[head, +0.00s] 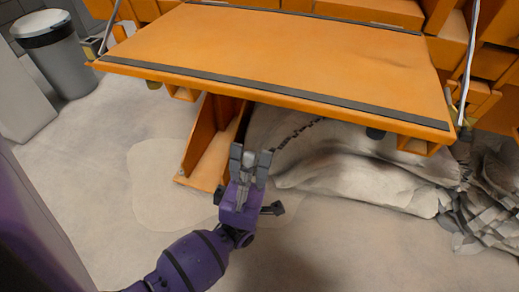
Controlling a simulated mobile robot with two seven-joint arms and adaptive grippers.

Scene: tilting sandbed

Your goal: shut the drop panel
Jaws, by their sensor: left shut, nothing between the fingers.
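The drop panel (270,52) is a wide orange board lying open and roughly level across the top of the head view. A dark strip runs along its front edge, and another dark strip lies along its back edge. Pale stays run up from its left and right ends. My purple left gripper (251,160) is in front of and below the panel's front edge, left of its middle, with grey fingers pointing up towards it. It is shut and empty, and appears apart from the panel. My right gripper is out of view.
An orange upright and foot (208,145) stand under the panel, just left of my left gripper. White bulky material (350,175) lies beneath, with grey rubble (490,195) at right. A grey bin (56,52) stands at upper left. Pale floor is clear in front.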

